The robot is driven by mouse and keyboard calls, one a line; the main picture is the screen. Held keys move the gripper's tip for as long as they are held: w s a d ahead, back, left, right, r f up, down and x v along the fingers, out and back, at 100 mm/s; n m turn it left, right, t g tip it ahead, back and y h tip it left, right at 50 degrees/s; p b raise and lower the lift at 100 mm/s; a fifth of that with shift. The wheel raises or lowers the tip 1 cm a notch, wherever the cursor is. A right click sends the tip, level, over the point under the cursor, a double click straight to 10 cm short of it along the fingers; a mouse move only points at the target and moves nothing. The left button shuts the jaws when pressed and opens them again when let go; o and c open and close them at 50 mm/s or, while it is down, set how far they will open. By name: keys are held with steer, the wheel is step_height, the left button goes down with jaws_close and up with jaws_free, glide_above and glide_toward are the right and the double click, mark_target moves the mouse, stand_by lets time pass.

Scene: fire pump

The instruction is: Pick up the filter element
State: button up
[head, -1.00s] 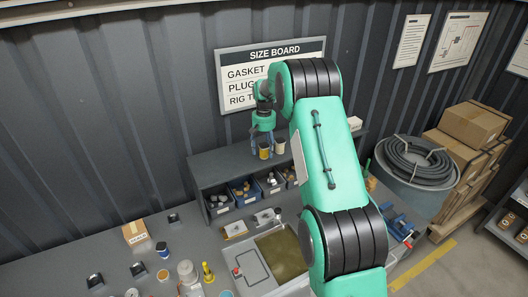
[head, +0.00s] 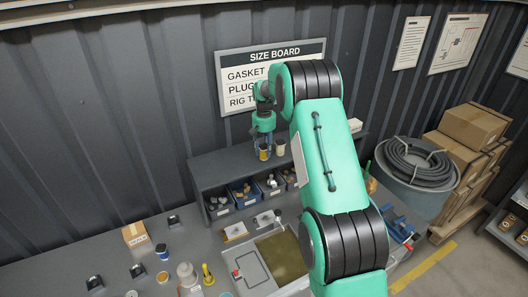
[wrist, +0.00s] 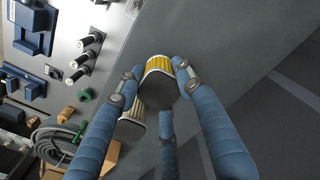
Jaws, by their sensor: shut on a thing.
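A yellow pleated filter element (wrist: 158,66) with a dark end stands upright on the top of the grey shelf unit, and it also shows in the head view (head: 264,154). My gripper (wrist: 157,80) is shut on it, with blue fingers on both sides and a third finger below in the wrist view. In the head view my gripper (head: 263,146) comes down on the filter from above. A cream pleated filter element (head: 280,147) stands close beside it. In the wrist view the cream one (wrist: 133,116) is partly hidden behind a finger.
The shelf unit (head: 222,161) has bins of small parts (head: 243,190) below its top. The size board (head: 240,62) hangs on the wall close behind. The bench in front holds a tray (head: 262,262), jars and a small box (head: 136,234). A hose coil (head: 412,160) lies at the right.

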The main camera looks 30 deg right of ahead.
mark_target(264, 146)
step_height(264, 146, up, 2)
steer(key=shift+r+b, duration=0.2)
steer(key=shift+b, duration=0.1)
steer(key=shift+s+r, duration=0.1)
steer(key=shift+r, duration=0.3)
steer(key=s+a+b, duration=0.1)
steer(key=s, duration=0.4)
steer(key=s+a+r, duration=0.1)
steer(key=s+a, duration=0.1)
steer(key=s, duration=0.3)
steer(key=s+a+b, duration=0.1)
steer(key=s, duration=0.4)
steer(key=shift+s+a+r+b, duration=0.1)
steer(key=shift+a+r+b, duration=0.1)
steer(key=shift+b, duration=0.15)
